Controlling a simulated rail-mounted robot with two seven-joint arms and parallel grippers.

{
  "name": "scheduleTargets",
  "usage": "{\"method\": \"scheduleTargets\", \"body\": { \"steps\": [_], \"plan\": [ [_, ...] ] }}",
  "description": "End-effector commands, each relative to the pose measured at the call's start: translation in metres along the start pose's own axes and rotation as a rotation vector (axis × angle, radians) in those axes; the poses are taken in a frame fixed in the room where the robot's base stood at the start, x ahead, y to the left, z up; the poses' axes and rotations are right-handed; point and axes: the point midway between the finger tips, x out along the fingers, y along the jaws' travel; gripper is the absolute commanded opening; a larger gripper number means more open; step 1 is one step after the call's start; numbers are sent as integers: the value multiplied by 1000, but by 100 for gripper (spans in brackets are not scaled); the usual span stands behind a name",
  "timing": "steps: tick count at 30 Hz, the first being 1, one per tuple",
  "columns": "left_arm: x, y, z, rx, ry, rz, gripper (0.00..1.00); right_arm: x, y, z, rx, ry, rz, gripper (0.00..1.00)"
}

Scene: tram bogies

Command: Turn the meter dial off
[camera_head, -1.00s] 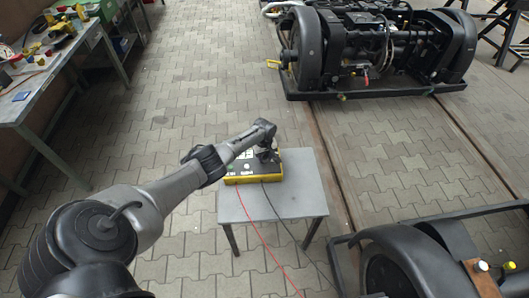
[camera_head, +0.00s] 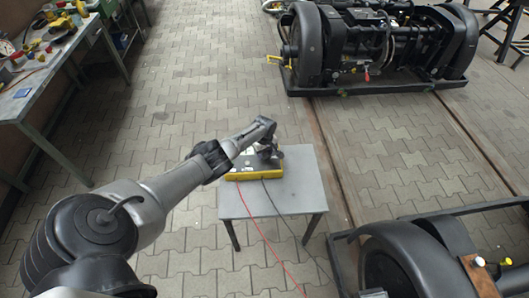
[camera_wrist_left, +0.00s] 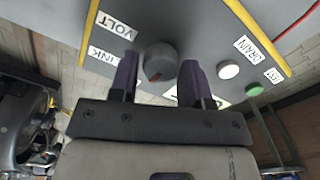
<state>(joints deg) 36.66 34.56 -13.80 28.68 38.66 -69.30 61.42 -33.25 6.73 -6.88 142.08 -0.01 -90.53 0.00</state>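The yellow-edged meter box (camera_head: 232,177) sits on a small grey table (camera_head: 300,188); my left gripper (camera_head: 268,155) is over its top and hides part of it. In the left wrist view the grey round dial (camera_wrist_left: 160,62) stands on the meter's face (camera_wrist_left: 205,30), with a small red mark at its lower left. My left gripper (camera_wrist_left: 162,82) is open, one dark purple finger on each side of the dial. Gaps show between the fingers and the dial. My right gripper is in neither view.
Red (camera_head: 262,235) and black (camera_head: 290,228) cables run off the table. A bogie (camera_head: 370,45) and a workbench (camera_head: 60,80) stand farther off.

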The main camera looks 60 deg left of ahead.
Motion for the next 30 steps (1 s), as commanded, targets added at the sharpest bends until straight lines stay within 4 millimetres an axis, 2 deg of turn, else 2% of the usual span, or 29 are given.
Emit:
{"method": "scheduleTargets", "body": {
  "steps": [1, 5, 14, 20, 24, 30],
  "plan": [
    [0, 0, 0, 0, 0, 0, 49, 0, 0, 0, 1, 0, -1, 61],
    [0, 0, 0, 1, 0, 0, 59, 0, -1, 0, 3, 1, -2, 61],
    [-5, 0, 0, 2, 0, 0, 59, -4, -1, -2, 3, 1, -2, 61],
    [-35, 0, 0, 3, 1, 1, 59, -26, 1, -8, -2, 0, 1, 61],
    [-64, -1, 0, 2, 1, 0, 59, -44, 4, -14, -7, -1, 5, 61],
    [-100, 0, 0, 2, 0, 1, 59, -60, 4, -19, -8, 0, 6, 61]
  ]
}}
